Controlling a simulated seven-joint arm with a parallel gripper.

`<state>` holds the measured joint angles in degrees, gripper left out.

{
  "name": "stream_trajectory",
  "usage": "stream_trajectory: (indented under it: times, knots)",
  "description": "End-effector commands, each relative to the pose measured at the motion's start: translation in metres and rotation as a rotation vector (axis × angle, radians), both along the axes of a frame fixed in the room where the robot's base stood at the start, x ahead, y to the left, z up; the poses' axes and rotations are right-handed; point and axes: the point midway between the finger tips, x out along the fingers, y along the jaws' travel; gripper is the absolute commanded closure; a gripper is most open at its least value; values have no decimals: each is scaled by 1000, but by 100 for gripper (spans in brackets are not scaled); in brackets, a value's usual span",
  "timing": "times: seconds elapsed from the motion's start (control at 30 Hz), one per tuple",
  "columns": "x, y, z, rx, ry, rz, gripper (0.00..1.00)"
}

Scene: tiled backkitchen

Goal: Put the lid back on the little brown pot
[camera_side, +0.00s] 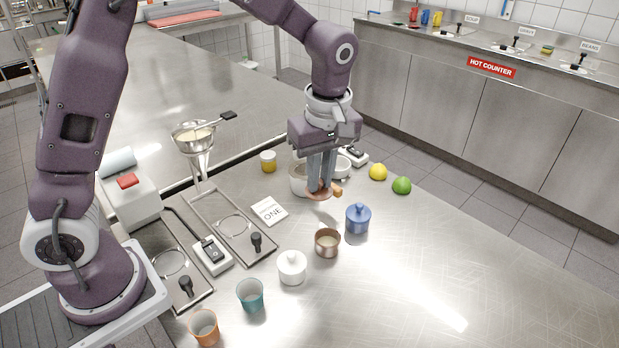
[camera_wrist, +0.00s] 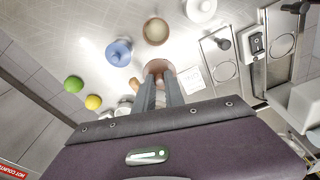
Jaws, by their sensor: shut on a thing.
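My gripper (camera_side: 321,184) is pointing down behind the pot, shut on the brown lid (camera_side: 317,195). The lid also shows in the wrist view (camera_wrist: 158,66) as a brown disc at the fingertips, apart from the pot. The fingers hide the lid's knob. I cannot tell whether the lid is clear of the worktop.
A blue pot (camera_side: 358,218) and a white pot (camera_side: 292,267) flank the brown pot. A small orange-brown piece (camera_side: 337,190) lies beside the lid. A white bowl (camera_side: 298,180) is behind my gripper. A lemon (camera_side: 378,172) and a lime (camera_side: 401,185) are to the right. The front right worktop is clear.

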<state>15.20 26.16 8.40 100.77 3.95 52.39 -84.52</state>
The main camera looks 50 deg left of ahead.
Motion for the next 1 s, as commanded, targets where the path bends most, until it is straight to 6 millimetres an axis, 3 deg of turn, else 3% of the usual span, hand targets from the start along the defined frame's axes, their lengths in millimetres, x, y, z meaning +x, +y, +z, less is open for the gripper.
stream_trajectory:
  times: [0.1,0.2,0.7,1.0]
  knots:
    - [-13,-32,1,0,0,-60,100]
    - [-20,-46,0,0,1,-84,100]
    - [-21,-47,-53,1,2,-87,100]
    - [-20,-47,-63,0,-1,-87,100]
